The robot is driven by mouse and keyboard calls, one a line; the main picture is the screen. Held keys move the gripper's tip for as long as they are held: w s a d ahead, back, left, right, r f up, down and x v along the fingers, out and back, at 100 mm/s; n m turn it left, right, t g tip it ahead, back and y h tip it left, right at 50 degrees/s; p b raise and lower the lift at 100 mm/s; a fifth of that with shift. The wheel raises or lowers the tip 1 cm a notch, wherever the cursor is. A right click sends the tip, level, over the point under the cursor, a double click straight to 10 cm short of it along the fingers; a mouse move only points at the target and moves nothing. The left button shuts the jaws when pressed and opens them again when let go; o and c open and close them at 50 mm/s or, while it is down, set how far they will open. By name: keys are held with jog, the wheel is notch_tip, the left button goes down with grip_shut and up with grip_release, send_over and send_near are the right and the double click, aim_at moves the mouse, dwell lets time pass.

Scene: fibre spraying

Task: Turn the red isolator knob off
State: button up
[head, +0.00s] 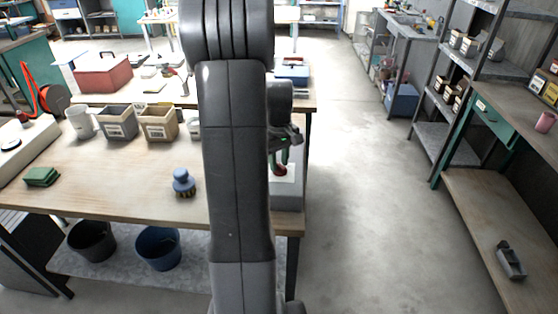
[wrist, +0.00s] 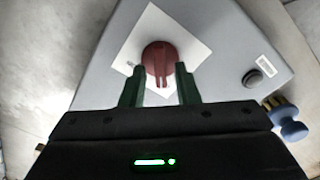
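The red isolator knob (wrist: 160,55) sits on a white square plate (wrist: 187,38) on the face of a grey box (wrist: 235,45). Its raised grip bar points toward my gripper in the wrist view. My gripper (wrist: 160,72) is open, with its two dark green fingers on either side of the knob's lower part. I cannot tell how far the tips are above the plate; neither visibly clamps the knob. In the head view the knob (head: 279,170) shows just right of my arm, below my gripper (head: 284,152), which my arm partly hides.
A round dark button (wrist: 252,78) and a small label are on the grey box. A blue-handled brush (head: 184,183) stands on the wooden workbench (head: 110,185) left of my arm. Bins and a mug (head: 81,121) stand further back. The floor right of the bench is clear.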

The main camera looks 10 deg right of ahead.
aim_at(279, 164)
dwell(0.3)
notch_tip(279, 164, up, 14)
jog(key=shift+f+b, duration=0.1)
jog(key=shift+b, duration=0.25)
jog(key=shift+f, duration=0.15)
notch_tip(279, 164, down, 14)
jog(key=shift+r+p, duration=0.15)
jog(key=shift+p, duration=0.25)
dwell(0.5)
